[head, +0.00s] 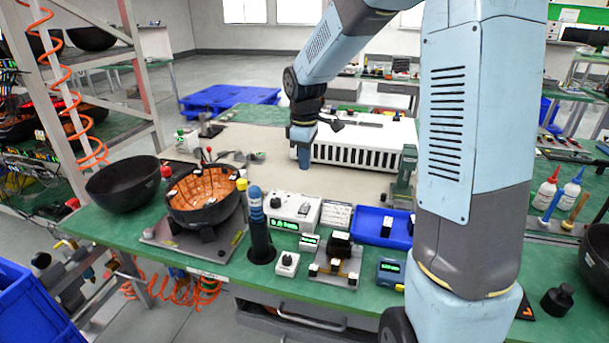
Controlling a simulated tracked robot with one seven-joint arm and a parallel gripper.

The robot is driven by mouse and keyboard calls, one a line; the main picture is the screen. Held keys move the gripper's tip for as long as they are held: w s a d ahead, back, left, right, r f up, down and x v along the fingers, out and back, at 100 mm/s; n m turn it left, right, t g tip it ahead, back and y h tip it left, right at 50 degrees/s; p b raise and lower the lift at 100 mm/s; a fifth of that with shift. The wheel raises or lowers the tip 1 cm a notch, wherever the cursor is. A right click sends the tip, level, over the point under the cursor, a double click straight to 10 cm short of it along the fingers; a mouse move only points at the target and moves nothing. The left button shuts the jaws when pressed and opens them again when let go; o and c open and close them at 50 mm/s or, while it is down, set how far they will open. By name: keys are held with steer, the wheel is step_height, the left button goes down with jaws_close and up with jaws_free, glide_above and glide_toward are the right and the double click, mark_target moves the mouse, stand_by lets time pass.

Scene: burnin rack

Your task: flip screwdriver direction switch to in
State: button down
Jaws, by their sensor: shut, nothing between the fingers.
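A blue and black screwdriver (257,212) stands upright in a dark round holder near the front edge of the green bench. Its direction switch is too small to make out. My gripper (303,164) points down over the beige mat, behind and to the right of the screwdriver and apart from it. It is shut and holds nothing. Its fingers are small and hard to see.
A white box with a green display (293,211) stands right of the screwdriver. A black bowl with an orange inside (203,195) sits left of it. A blue tray (369,224) and a small fixture (337,262) stand to the right. A slotted white unit (360,146) lies behind.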

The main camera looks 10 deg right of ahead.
steer(key=shift+r, duration=0.6)
steer(key=shift+s+a+r+t+h, duration=0.1)
steer(key=shift+s+a+t+h, duration=0.1)
steer(key=shift+s, duration=0.3)
steer(key=shift+s+a+t+h, duration=0.1)
steer(key=shift+s+t, duration=0.1)
steer(key=shift+s, duration=0.3)
